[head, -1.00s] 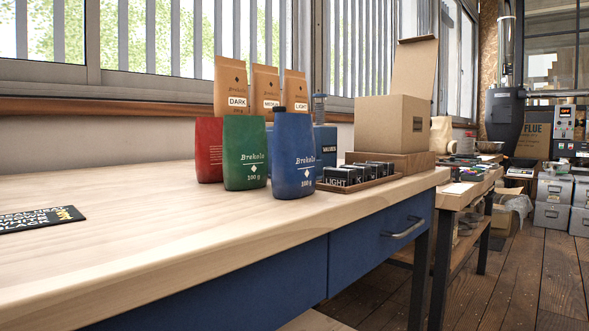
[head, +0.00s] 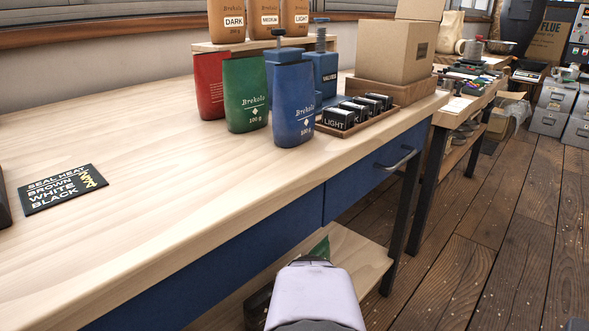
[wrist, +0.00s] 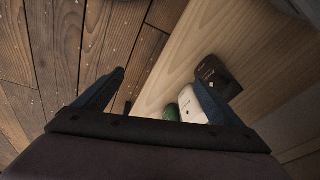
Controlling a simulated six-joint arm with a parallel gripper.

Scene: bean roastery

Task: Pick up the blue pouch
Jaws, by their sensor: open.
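The blue pouch (head: 293,105) stands upright on the light wooden bench top (head: 150,190), in the front row of pouches in the head view. Its white print faces me. A green pouch (head: 245,95) stands close to its left, and a red pouch (head: 210,85) is left of that. My gripper (wrist: 158,82) is open and empty in the wrist view, over the floor and the edge of a lower shelf. In the head view a pale part of my arm shows low in front of the bench, well below the blue pouch. The blue pouch is not in the wrist view.
A blue hand-press-like device stands behind the blue pouch, with a blue valves box (head: 326,72) near it. A tray of small black boxes (head: 338,118) is right. The lower shelf (head: 352,256) holds black (wrist: 219,76), white (wrist: 190,101) and green items. The bench's left is mostly clear.

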